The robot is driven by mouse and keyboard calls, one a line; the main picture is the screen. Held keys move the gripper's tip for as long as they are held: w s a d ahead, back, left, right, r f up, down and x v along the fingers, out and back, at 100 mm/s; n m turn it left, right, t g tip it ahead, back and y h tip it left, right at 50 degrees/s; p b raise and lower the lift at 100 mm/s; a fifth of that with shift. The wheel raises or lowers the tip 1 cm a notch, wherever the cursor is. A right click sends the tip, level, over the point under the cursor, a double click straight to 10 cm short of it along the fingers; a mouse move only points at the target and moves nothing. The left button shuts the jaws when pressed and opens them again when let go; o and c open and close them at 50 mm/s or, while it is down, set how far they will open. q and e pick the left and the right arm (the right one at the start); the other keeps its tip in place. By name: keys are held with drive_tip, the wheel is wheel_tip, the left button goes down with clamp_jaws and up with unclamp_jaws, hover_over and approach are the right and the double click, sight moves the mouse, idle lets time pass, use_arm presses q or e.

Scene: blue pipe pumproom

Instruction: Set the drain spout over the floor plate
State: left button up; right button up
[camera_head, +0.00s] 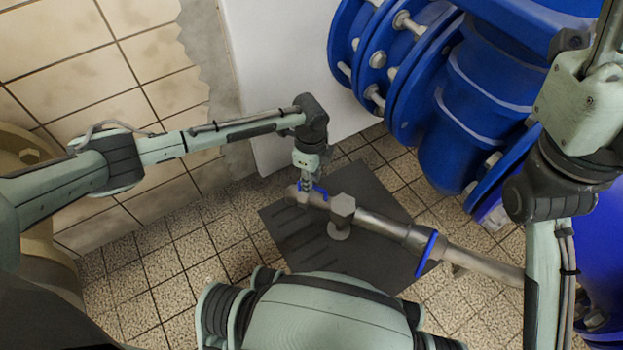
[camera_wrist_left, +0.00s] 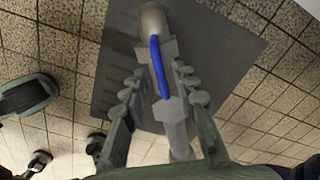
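The drain spout (camera_head: 378,224) is a grey metal pipe with a hexagonal fitting, a blue lever near its left end and a rounded tip. In the head view it lies across the dark grey floor plate (camera_head: 383,188), its tip above the plate. My left gripper (camera_head: 309,186) is at the blue lever near the tip. In the left wrist view, its two fingers (camera_wrist_left: 162,100) are apart on either side of the spout (camera_wrist_left: 172,122) and blue lever (camera_wrist_left: 158,68), with gaps visible; the plate (camera_wrist_left: 222,50) lies beneath. My right gripper is out of view.
Large blue flanged pipes (camera_head: 465,110) fill the upper right. A second blue ring (camera_head: 427,254) sits further along the metal pipe. A tiled wall (camera_head: 90,60) and a white panel (camera_head: 270,60) stand behind. Tiled floor (camera_head: 215,240) is clear left of the plate.

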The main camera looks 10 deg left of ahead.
use_arm(q)
clamp_jaws()
